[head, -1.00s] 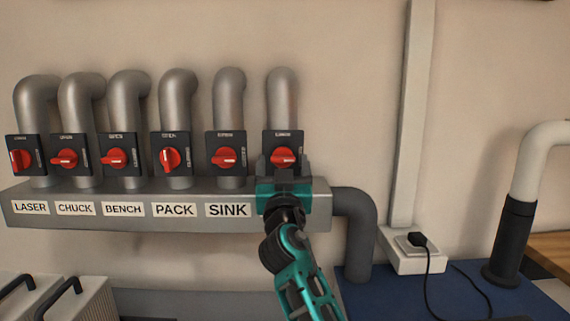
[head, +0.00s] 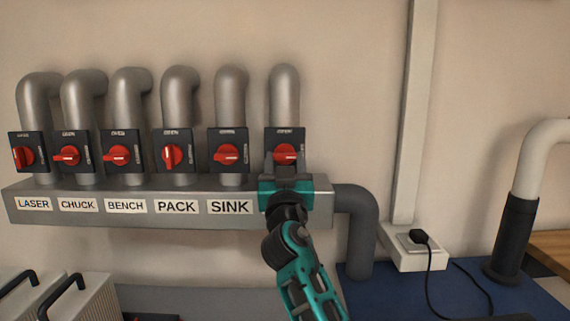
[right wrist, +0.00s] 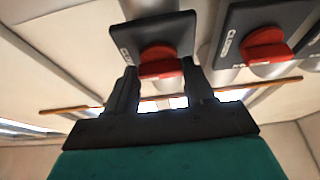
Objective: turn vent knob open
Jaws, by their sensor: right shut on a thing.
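A row of dark valve plates with red knobs sits on grey pipes above a grey manifold (head: 130,186). My right gripper (head: 285,166) is at the rightmost valve and covers the label place below it, so I cannot read that label. The rightmost red knob (head: 285,151) lies about sideways on its plate. In the right wrist view, my right gripper's fingers (right wrist: 160,84) stand on both sides of this red knob (right wrist: 160,60), shut on it. The plate (right wrist: 152,38) shows part of a "CLOSED" mark. My left gripper is out of view.
The readable labels are LASER, CHUCK, BENCH, PACK and SINK. The SINK knob (head: 226,155) is the close neighbour on the left. The LASER knob (head: 23,157) and PACK knob (head: 173,155) stand upright. A bent pipe (head: 361,230) and a power socket (head: 412,250) are right.

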